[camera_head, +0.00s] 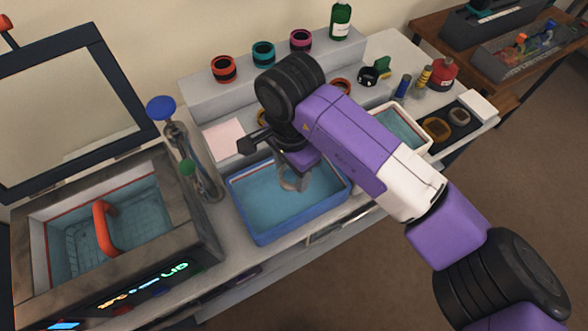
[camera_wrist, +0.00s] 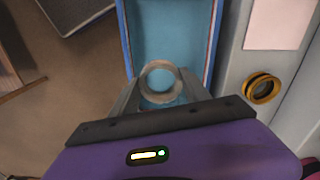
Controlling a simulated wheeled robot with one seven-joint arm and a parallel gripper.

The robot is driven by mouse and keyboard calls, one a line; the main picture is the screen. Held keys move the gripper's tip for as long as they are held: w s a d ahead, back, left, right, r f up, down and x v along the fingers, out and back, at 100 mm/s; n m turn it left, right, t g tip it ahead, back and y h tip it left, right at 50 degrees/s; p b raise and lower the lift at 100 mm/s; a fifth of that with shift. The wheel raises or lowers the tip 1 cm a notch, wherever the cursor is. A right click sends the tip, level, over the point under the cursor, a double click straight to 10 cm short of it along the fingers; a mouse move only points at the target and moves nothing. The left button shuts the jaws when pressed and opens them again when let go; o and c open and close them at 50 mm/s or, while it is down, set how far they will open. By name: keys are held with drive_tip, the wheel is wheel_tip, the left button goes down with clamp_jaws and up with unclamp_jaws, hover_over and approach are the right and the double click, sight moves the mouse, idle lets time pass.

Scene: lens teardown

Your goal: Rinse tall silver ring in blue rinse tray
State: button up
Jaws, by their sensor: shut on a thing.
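The tall silver ring (camera_head: 293,178) is held in my gripper (camera_head: 287,176) over the blue rinse tray (camera_head: 268,240). In the wrist view the ring (camera_wrist: 146,76) sits between the two fingers of my gripper (camera_wrist: 160,88), which are shut on its sides. The blue rinse tray (camera_wrist: 128,45) shows beyond the ring there, with blue liquid in it. In the head view the ring is low within the tray's outline; I cannot tell whether its lower edge is in the liquid. My wrist partly hides the tray's back edge.
Glass bottles (camera_head: 200,165) stand left of the tray, beside an open-lidded bath (camera_head: 200,235) with an orange-handled basket. A stepped shelf with coloured rings is behind. A white tray (camera_head: 425,143) of liquid lies to the right, partly behind my arm.

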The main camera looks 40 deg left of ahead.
sight(292, 201)
drive_tip(key=shift+f+b, duration=4.2)
drive_tip(key=shift+f, duration=1.95)
drive_tip(key=shift+r, duration=0.2)
drive_tip(key=shift+r+p, duration=0.35)
drive_tip(key=shift+r, duration=0.05)
drive_tip(key=shift+f, duration=0.1)
drive_tip(key=shift+f+b, duration=0.5)
drive_tip(key=shift+r+p, duration=0.3)
drive_tip(key=shift+r, duration=0.3)
